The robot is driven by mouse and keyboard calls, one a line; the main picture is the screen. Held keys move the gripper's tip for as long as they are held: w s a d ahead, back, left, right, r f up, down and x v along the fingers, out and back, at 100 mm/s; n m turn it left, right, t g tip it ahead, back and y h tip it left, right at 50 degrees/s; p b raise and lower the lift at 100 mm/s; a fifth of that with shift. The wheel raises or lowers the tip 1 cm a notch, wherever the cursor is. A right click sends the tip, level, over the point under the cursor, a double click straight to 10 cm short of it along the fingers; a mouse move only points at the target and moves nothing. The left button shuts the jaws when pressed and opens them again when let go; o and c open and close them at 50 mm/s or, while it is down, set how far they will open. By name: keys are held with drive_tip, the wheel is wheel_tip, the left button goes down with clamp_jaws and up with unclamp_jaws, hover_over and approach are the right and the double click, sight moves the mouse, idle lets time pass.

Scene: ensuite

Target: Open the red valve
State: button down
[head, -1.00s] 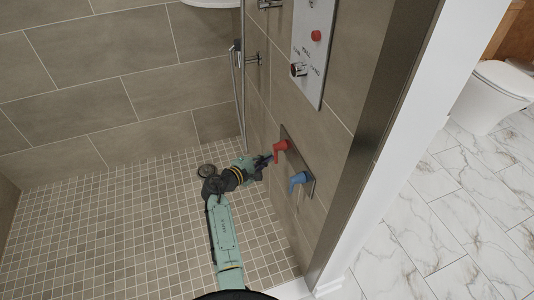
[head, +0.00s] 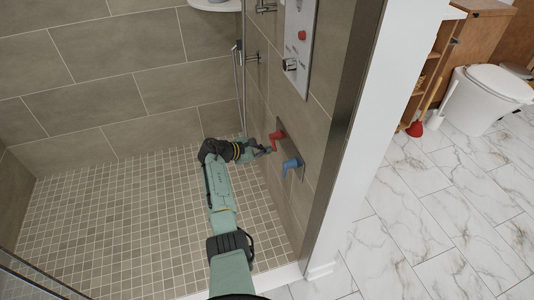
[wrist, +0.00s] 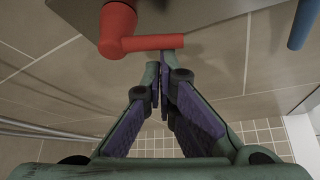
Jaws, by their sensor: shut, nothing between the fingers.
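The red valve (head: 275,139) is a lever handle on a grey plate (head: 284,140) low on the right shower wall. In the wrist view the red valve (wrist: 125,38) has its lever pointing right across the top of my fingers. My gripper (head: 266,150) is right beside the lever in the head view. In the wrist view my gripper (wrist: 160,72) is shut and empty, its tips at the lever's lower edge near its free end. I cannot tell whether they touch. The blue valve (head: 291,164) is on the same plate, to the right and nearer; it also shows in the wrist view (wrist: 304,22).
A shower panel (head: 297,50) with a red button and a knob hangs above the valves. A wall end (head: 345,140) stands to the right. The tiled shower floor (head: 110,215) is clear. A toilet (head: 490,100) and plunger (head: 416,128) are outside the shower.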

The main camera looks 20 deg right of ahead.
drive_tip(key=shift+s+r+n+g, duration=0.1)
drive_tip(key=shift+r+n+g, duration=0.1)
drive_tip(key=shift+n+g, duration=0.4)
drive_tip(key=shift+s+r+n+g, duration=0.1)
drive_tip(key=shift+r+n+g, duration=0.05)
drive_tip(key=shift+n+g, duration=0.4)
drive_tip(key=shift+f, duration=0.1)
